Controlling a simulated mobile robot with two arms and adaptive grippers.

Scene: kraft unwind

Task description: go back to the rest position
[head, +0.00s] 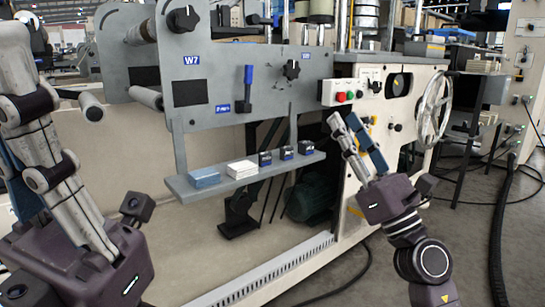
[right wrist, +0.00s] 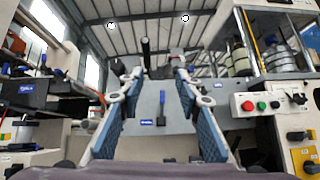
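My right gripper (head: 345,118) is raised in front of the machine's pale cabinet, fingers pointing up and to the left. In the right wrist view its two blue-padded fingers (right wrist: 156,78) stand apart with a clear gap and nothing between them. My left gripper (head: 25,80) is large and close at the left edge of the head view. Its pale links point up; its fingertips do not show clearly, so I cannot tell how far apart they are. I see no held object in either gripper.
The grey machine panel (head: 215,92) and its shelf (head: 218,185) stand ahead. The shelf holds a blue block (head: 203,178), a white stack (head: 242,169) and small dark boxes (head: 286,153). A button box (head: 341,92) and handwheel (head: 432,108) are near my right gripper. A black cable (head: 500,210) lies right.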

